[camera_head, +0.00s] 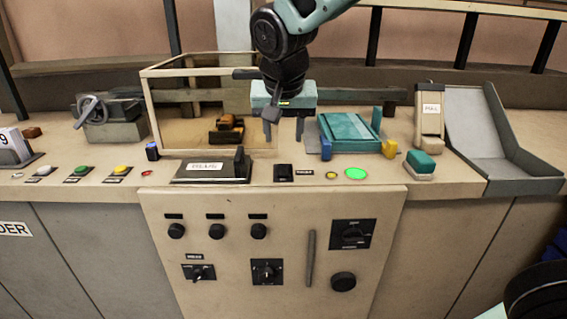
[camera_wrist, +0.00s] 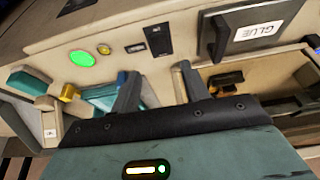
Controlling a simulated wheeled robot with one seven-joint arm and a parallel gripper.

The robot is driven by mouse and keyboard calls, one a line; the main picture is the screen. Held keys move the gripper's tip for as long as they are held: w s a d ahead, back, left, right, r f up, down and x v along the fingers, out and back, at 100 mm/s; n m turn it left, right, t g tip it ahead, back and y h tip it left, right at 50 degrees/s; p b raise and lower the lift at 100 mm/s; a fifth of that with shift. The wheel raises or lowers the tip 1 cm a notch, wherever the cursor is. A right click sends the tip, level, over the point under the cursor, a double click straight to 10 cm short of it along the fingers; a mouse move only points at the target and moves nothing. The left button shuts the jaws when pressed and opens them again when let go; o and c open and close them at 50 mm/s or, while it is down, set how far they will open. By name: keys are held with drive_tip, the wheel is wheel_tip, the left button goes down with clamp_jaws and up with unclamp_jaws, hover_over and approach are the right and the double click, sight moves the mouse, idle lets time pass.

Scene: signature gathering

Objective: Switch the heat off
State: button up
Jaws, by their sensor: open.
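My gripper (camera_head: 284,128) is open and empty above the bench, behind the console edge; its two fingers also show in the wrist view (camera_wrist: 156,82). A black rocker-like switch (camera_head: 283,173) sits on the console top in front of it, also seen in the wrist view (camera_wrist: 158,40). Beside it are a small label (camera_head: 304,172), a small yellow light or button (camera_head: 331,175) and a lit green disc (camera_head: 356,173). The front panel has several black knobs (camera_head: 217,231) and rotary switches (camera_head: 352,234). The labels are too small to read, so I cannot tell which control is the heat.
A teal press-like block (camera_head: 348,133) is right of my gripper. A grey tray (camera_head: 515,150) stands far right, coloured buttons (camera_head: 78,172) at left.

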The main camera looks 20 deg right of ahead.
sight(283, 170)
drive_tip(key=x, duration=1)
drive_tip(key=shift+w+f, duration=0.1)
drive_tip(key=shift+f, duration=0.1)
